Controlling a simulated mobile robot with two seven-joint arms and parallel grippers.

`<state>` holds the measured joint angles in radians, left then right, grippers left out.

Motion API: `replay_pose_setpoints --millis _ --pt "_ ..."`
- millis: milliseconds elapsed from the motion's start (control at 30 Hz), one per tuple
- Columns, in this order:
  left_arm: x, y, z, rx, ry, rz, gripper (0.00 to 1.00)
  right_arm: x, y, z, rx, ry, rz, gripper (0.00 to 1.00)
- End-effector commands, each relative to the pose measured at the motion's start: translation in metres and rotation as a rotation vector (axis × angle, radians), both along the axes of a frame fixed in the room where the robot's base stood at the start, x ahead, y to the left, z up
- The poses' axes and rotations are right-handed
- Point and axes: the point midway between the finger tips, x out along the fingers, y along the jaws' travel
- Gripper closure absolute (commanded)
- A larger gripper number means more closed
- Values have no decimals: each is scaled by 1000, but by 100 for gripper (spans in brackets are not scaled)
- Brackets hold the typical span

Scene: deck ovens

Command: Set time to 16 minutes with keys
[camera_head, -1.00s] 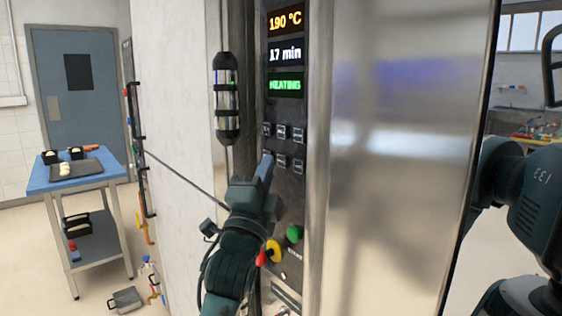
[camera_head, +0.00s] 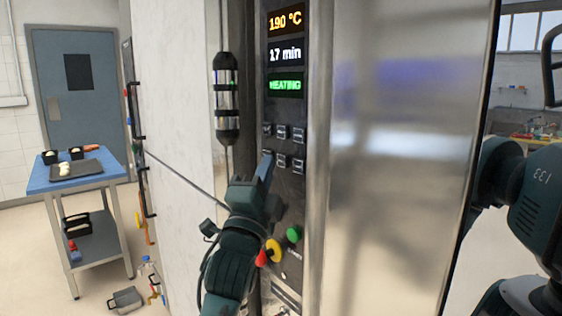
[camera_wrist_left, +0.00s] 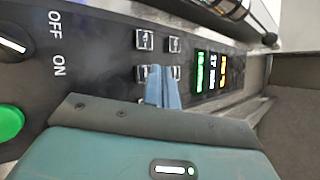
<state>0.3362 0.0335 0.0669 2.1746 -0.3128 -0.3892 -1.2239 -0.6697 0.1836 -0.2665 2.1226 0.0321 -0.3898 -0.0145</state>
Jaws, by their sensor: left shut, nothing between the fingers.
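The oven's control panel shows a display reading 190 °C (camera_head: 285,21), a time display reading 17 min (camera_head: 285,53) and a green HEATING display (camera_head: 286,85). Below them are two rows of small keys (camera_head: 282,132); the keys also show in the left wrist view (camera_wrist_left: 144,40). My left gripper (camera_head: 265,165) is shut and empty. My right gripper is not in view.
Below the keys are a green button (camera_head: 294,234) and a red-and-yellow knob (camera_head: 272,250). A vertical door handle (camera_head: 227,100) stands left of the panel, and a broad steel surface (camera_head: 390,150) lies to its right. A blue-topped cart (camera_head: 100,175) stands far left.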

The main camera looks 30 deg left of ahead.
Motion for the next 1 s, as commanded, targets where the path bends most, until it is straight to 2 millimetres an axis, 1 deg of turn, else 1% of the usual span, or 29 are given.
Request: replay_pose_setpoints --millis 267,533,1000 --pt "1 0 0 0 0 0 100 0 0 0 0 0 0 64" --pt "8 -3 0 0 0 0 100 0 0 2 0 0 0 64" --pt "9 -4 0 0 0 0 100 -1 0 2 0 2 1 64"
